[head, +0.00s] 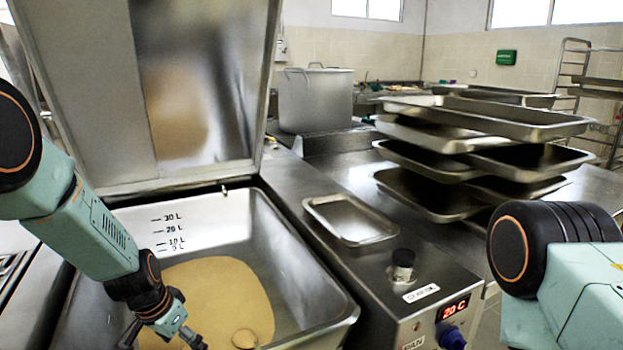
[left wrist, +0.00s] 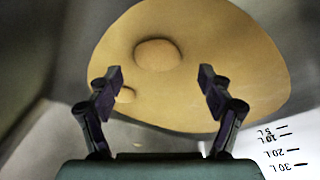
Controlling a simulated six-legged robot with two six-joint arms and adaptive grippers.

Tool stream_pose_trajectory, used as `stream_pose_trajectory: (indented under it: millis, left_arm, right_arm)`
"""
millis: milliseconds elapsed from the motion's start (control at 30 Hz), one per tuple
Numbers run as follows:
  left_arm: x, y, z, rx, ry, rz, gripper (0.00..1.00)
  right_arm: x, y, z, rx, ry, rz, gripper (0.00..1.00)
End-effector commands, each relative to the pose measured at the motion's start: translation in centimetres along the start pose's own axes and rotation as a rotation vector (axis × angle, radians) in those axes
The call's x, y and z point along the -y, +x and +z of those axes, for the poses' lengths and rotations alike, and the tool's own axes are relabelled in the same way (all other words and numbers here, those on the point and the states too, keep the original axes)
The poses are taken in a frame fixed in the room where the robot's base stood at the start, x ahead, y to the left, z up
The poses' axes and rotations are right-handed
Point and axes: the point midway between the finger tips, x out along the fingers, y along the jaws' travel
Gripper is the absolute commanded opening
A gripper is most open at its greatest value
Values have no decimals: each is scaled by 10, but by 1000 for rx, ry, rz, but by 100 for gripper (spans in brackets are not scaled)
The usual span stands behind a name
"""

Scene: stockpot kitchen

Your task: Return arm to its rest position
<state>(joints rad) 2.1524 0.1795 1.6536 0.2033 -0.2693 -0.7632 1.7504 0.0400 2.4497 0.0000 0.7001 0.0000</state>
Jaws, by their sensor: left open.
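My left arm (head: 85,225) reaches in from the left over the open steel pan (head: 300,262). My left gripper (left wrist: 160,78) is open in the left wrist view, with nothing between its fingers. It points down above the tan mass (left wrist: 245,62) in the pan. A rounded lump (left wrist: 158,55) stands up from this mass just beyond the fingertips, and a smaller lump lies by the left finger. In the head view the tan mass (head: 215,285) covers part of the pan's floor. My right arm (head: 570,270) shows at the right edge; its gripper is out of view.
The raised lid (head: 200,80) stands behind the pan. A small tray (head: 350,218), a black knob (head: 403,262) and a red 20 C display (head: 453,308) are on the unit's right side. Stacked trays (head: 480,125) and a stockpot (head: 316,98) stand farther back.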

Motion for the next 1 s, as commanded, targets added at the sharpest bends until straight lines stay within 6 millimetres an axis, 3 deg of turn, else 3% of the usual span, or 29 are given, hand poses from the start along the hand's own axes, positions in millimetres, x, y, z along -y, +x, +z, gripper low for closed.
stream_pose_trajectory:
  millis: [200, 633, 1000]
  left_arm:
    - [0, -11, -2, 3, -1, 2, 80]
    - [0, -11, -2, 3, -1, 2, 80]
    - [0, 7, 3, 3, -1, 2, 80]
  right_arm:
    - [0, -10, 0, 1, 0, 0, 40]
    - [0, -10, 0, 1, 0, 0, 40]
    - [0, 7, 0, 1, 0, 0, 40]
